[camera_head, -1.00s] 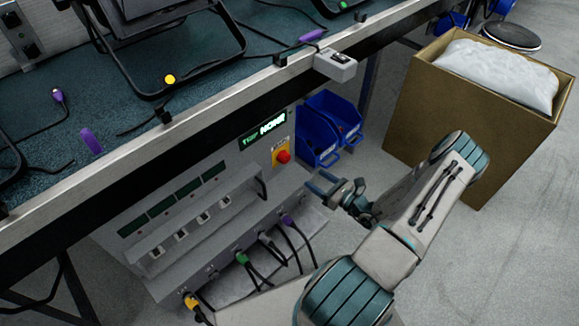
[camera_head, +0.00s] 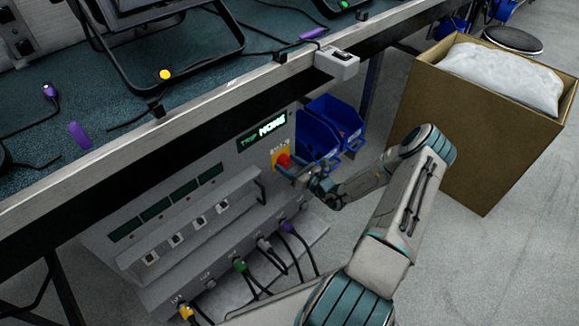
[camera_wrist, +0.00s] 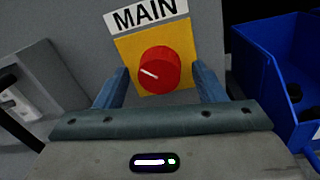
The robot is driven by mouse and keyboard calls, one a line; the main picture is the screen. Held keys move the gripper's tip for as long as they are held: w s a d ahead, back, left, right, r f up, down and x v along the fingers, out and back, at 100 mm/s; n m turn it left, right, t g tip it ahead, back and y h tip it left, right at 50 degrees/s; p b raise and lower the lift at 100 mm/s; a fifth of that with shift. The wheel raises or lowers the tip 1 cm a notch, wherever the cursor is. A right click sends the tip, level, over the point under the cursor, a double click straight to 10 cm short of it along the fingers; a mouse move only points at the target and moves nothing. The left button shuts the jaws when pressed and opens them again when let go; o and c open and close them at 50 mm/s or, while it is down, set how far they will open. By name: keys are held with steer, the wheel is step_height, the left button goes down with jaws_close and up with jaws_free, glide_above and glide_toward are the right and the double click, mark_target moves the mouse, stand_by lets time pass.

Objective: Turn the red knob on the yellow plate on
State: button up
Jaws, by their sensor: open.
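The red knob (camera_wrist: 160,71) sits on a yellow plate (camera_wrist: 126,46) under a label reading MAIN. In the wrist view its white pointer line slants up to the left. In the head view the knob (camera_head: 283,160) and the yellow plate (camera_head: 276,153) are at the right end of the grey panel. My gripper (camera_wrist: 160,88) is open, with one blue finger on each side of the knob's lower part. I cannot tell whether the fingers touch it. In the head view my gripper (camera_head: 291,172) is just below and right of the knob.
Blue bins (camera_head: 331,127) stand close to the right of the panel; one bin (camera_wrist: 280,62) also shows in the wrist view. A lit display (camera_head: 262,132) is above the knob. Plugged cables (camera_head: 265,250) hang below. A cardboard box (camera_head: 470,135) stands at right, and the tabletop edge overhangs.

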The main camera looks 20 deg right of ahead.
steer(key=shift+c, duration=0.3)
steer(key=c, duration=0.9)
steer(key=shift+m+p, duration=0.4)
steer(key=m+p, duration=0.2)
steer(key=shift+r+m, duration=0.1)
steer(key=shift+m, duration=0.3)
steer(key=m+p, duration=0.2)
steer(key=m, duration=0.3)
steer(key=shift+m+t, duration=0.3)
steer(key=m, duration=0.2)
steer(key=m+p, duration=0.1)
steer(key=m, duration=0.1)
steer(key=shift+f+m, duration=0.2)
steer(key=shift+m, duration=0.2)
steer(key=m, duration=0.4)
steer(key=shift+a+t+h+p, duration=0.1)
steer(key=shift+t+h+p, duration=0.2)
steer(key=shift+h+p, duration=0.1)
steer(key=shift+m, duration=0.5)
